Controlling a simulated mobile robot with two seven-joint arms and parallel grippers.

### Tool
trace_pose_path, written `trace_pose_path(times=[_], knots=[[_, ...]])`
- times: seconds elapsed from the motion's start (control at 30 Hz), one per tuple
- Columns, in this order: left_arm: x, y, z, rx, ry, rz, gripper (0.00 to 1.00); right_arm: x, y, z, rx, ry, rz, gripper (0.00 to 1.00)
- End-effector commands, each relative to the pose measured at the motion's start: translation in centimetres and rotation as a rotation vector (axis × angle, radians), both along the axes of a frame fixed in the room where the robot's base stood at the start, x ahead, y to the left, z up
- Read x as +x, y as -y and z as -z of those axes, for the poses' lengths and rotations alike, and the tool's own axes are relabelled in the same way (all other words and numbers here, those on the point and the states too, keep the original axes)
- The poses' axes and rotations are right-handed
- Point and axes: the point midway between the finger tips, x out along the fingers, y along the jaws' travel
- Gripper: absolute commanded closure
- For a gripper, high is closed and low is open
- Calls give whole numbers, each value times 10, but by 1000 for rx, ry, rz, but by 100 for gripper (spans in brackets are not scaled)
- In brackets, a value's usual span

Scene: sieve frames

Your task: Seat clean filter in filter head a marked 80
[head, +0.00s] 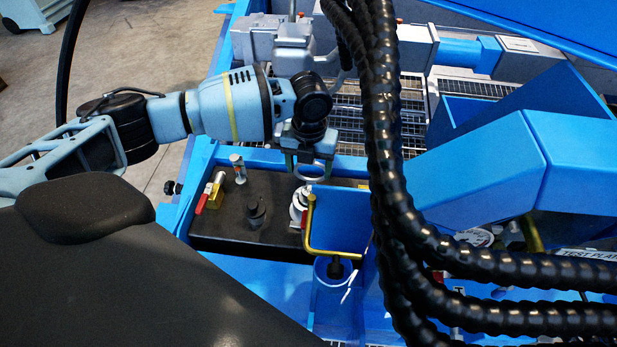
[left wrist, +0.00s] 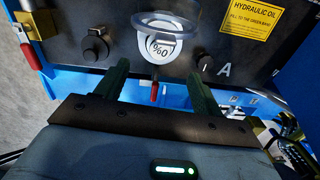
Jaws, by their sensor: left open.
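My left gripper (head: 306,170) is open over the dark tank top, and its two green fingers (left wrist: 160,82) show apart with nothing clasped between them. Just beyond the fingertips in the left wrist view is a round white fitting with a dark-marked face (left wrist: 160,47), its mark reading like an 80, near a letter A on the black panel. A clear ring (left wrist: 168,22) shows over its upper part. In the head view the white fitting (head: 298,207) stands below the gripper. I cannot pick out a clean filter for certain. My right gripper is not in view.
Valves with red handles (head: 203,202) and a dark knob (head: 255,208) stand on the tank top. A bent yellow bar (head: 333,254) and a blue cup (head: 330,290) are in front. Thick black hoses (head: 385,150) hang close on the right.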

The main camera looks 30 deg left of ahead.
Motion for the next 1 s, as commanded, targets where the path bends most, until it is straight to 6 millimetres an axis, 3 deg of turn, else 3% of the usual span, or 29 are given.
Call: trace_pose_path(times=[0.23, 0.87, 1.0], knots=[[0, 0, -26, -1, 1, 0, 32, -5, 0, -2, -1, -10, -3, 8], [0, 0, -30, -1, 1, 0, 32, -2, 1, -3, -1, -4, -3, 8], [4, 0, -53, 0, 19, 0, 32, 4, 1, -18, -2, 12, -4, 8]])
